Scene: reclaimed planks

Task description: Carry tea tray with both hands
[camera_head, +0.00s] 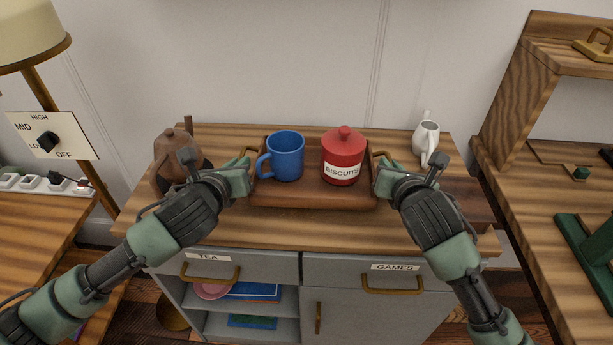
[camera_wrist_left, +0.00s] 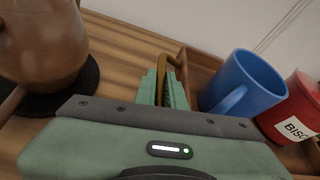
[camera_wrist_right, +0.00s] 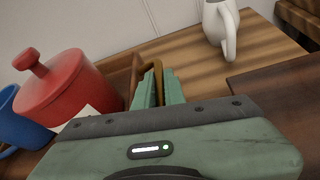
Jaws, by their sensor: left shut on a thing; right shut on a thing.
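The brown wooden tea tray (camera_head: 310,199) is on or just above the cabinet's wooden top; I cannot tell which. A blue mug (camera_head: 286,156) stands on its left half and a red lidded biscuit jar (camera_head: 343,157) on its right half, both upright. My left gripper (camera_head: 247,165) is shut on the tray's left brass handle, which shows in the left wrist view (camera_wrist_left: 172,62). My right gripper (camera_head: 380,165) is shut on the right brass handle, seen in the right wrist view (camera_wrist_right: 156,70).
A brown teapot (camera_head: 177,147) on a dark round mat stands left of the tray, close to my left gripper. A white jug (camera_head: 427,137) stands at the back right. A dark wooden board (camera_head: 462,200) lies on the right. The cabinet's front edge strip (camera_head: 300,238) is clear.

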